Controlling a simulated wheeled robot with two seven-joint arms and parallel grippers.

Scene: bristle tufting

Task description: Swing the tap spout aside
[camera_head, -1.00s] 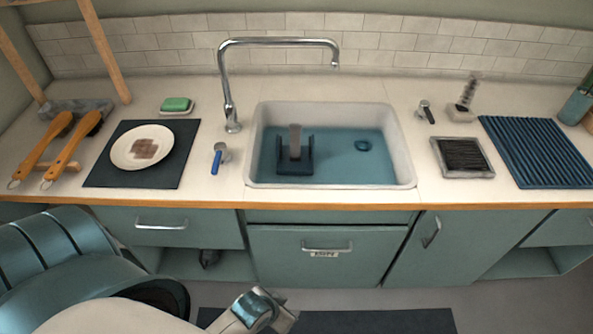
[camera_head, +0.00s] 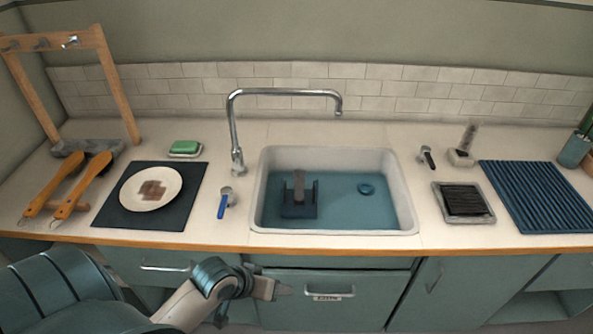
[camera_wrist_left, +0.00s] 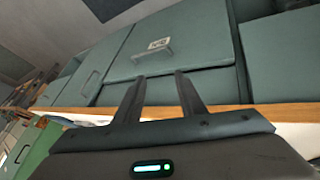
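The chrome tap spout (camera_head: 285,92) rises behind the left back corner of the sink (camera_head: 412,218) and reaches right over the basin's back edge. Its tip hangs above the back rim, right of the middle. My left gripper (camera_head: 284,291) is low in front of the cabinet doors, below the counter edge and well away from the tap. In the left wrist view its two fingers (camera_wrist_left: 160,85) stand apart with nothing between them. The tap is not in the left wrist view. My right gripper is not in view.
A blue-handled lever (camera_head: 223,204) stands left of the sink. A dark block with an upright piece (camera_head: 299,196) sits in the water. Left are a plate (camera_head: 151,188), two wooden brushes (camera_head: 80,186) and soap (camera_head: 185,147). A ribbed mat (camera_head: 540,195) lies at the right.

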